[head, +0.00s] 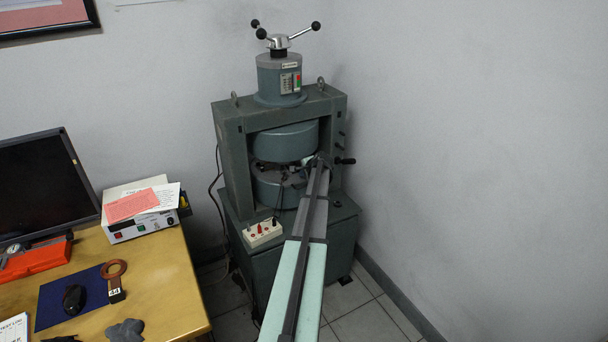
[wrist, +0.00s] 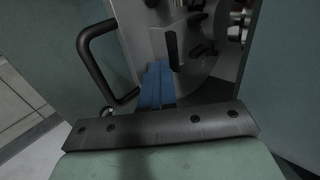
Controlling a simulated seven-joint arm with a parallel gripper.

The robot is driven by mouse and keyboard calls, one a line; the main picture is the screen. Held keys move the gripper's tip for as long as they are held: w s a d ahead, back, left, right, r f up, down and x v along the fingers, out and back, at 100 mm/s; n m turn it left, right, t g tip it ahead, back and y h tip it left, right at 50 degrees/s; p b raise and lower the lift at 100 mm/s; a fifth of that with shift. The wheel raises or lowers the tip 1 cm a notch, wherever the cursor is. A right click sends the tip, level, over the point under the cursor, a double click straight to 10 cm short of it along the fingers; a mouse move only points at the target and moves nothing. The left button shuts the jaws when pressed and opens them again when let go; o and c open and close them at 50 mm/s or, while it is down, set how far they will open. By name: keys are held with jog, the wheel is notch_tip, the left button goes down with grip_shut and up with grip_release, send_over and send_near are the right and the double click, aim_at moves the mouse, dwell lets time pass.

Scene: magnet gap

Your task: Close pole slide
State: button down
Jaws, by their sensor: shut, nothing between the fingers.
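The magnet stand (head: 232,150) holds a thick round upper pole (head: 285,142) above a round lower pole (head: 272,188), with a dark gap between them. My arm reaches to the front right of this gap, and my gripper (head: 318,162) is small and partly hidden there. In the wrist view my gripper (wrist: 158,68) shows as two blue fingers side by side, shut and empty. They lie against or just in front of a grey metal plate (wrist: 145,35); contact cannot be told. A black slot-like part (wrist: 172,48) is just beyond them. I cannot tell which part is the pole slide.
A curved black handle (wrist: 90,62) is left of my fingers. A black knob (head: 345,161) sticks out at the stand's right side. A terminal box (head: 262,232) sits on the base in front. The wooden desk (head: 165,285) is at left; walls close in behind and right.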

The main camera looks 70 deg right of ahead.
jog(key=s+a+f+v, duration=0.1)
jog(key=f+v, duration=0.1)
jog(key=v, duration=1.1)
jog(key=w+a+f+n+y, duration=0.2)
jog(key=w+a+f+n, duration=0.1)
jog(key=w+a+f, duration=0.55)
jog(key=w+a+f+n+y, duration=0.3)
jog(key=w+a+f, duration=0.2)
jog(key=a+f, duration=0.6)
jog(key=w+a+f+n+g+y, duration=0.1)
jog(key=w+a+f+n+y, duration=0.15)
jog(key=a+f, duration=0.55)
jog(key=w+a+f+n+g+y, duration=0.1)
jog(key=a+f+n, duration=0.25)
jog(key=a, duration=0.75)
jog(key=s+a+f+n+g, duration=0.3)
jog(key=s+a+n, duration=0.1)
jog(key=a, duration=1.1)
jog(key=s+a+f+n+g+h, duration=0.1)
jog(key=s+a+f+n+g, duration=0.3)
jog(key=a, duration=1.1)
jog(key=s+a+f+n+g+h, duration=0.1)
jog(key=s+a+f+n+g, duration=0.2)
jog(key=a+n, duration=0.4)
jog(key=shift+s+a+f+g, duration=0.25)
jog(key=shift+s+a+g, duration=0.5)
jog(key=shift+a, duration=3.15)
